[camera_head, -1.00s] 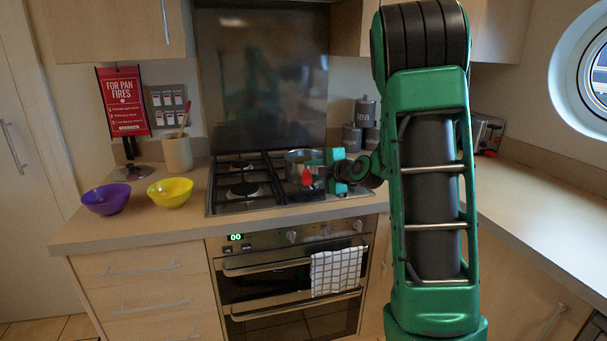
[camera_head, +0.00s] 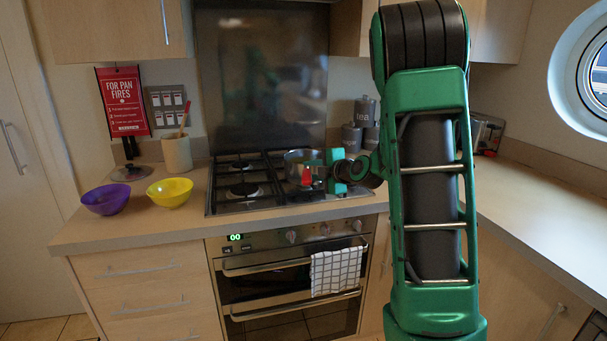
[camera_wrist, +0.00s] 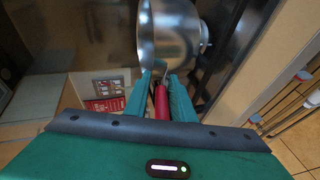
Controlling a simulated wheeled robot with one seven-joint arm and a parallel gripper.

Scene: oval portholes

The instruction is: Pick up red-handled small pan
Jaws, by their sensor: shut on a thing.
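The small pan (camera_head: 297,160) is a silver metal pot with a red handle (camera_head: 306,176), at the right side of the hob. My gripper (camera_head: 322,173) reaches it from the right, and its fingers are shut on the red handle. In the wrist view the silver pan (camera_wrist: 168,35) lies just beyond my gripper (camera_wrist: 162,92), with the red handle (camera_wrist: 161,103) between the two green fingers. Whether the pan's base touches the hob grate is hard to tell.
The gas hob (camera_head: 243,190) lies under and left of the pan. A yellow bowl (camera_head: 170,192) and a purple bowl (camera_head: 106,199) stand on the counter at left, near a utensil pot (camera_head: 177,154). Grey canisters (camera_head: 352,138) stand behind my gripper. The right counter (camera_head: 540,200) is mostly clear.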

